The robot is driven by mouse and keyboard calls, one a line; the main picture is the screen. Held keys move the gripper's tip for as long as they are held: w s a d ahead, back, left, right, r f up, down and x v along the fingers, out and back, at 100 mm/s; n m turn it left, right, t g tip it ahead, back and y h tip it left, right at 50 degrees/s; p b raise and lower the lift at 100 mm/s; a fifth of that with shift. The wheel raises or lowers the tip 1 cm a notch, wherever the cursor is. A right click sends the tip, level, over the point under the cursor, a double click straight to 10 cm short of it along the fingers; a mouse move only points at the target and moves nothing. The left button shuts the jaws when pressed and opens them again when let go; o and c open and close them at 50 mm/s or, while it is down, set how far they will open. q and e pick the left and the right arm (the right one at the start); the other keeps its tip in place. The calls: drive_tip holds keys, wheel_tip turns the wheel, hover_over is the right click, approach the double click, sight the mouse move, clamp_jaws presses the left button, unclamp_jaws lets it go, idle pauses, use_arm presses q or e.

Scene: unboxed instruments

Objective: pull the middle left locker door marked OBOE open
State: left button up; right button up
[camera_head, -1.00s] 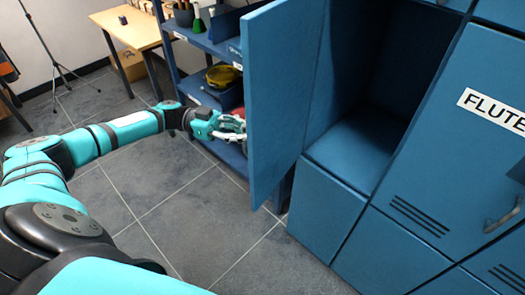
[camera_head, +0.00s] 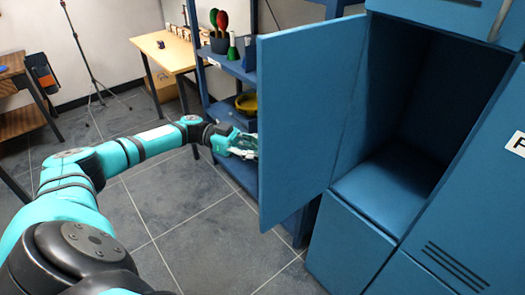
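A blue locker door (camera_head: 305,120) stands swung wide open, its inner face toward me. Its outer face is turned away, so no OBOE marking shows. The locker compartment (camera_head: 395,150) behind it is open and looks empty. My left gripper (camera_head: 243,146) is just left of the door's free edge, on its outer side. Its fingertips are partly hidden by the door, and I cannot tell whether they touch it or how far apart they are. My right gripper is not in view.
A closed locker door with a partly visible white label (camera_head: 517,144) is at the right. A blue shelf (camera_head: 232,70) with a pot and a yellow bowl (camera_head: 246,102) stands behind the open door. A wooden table (camera_head: 168,52) and a tripod (camera_head: 75,40) are farther back.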

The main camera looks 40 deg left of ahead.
use_arm(q)
drive_tip(key=o, duration=0.4)
drive_tip(key=shift+s+a, duration=0.1)
drive_tip(key=shift+o, duration=0.8)
drive_tip(key=s+a, duration=0.2)
drive_tip(key=a, duration=0.9)
drive_tip(key=shift+a, duration=0.35)
drive_tip(key=shift+s, duration=0.1)
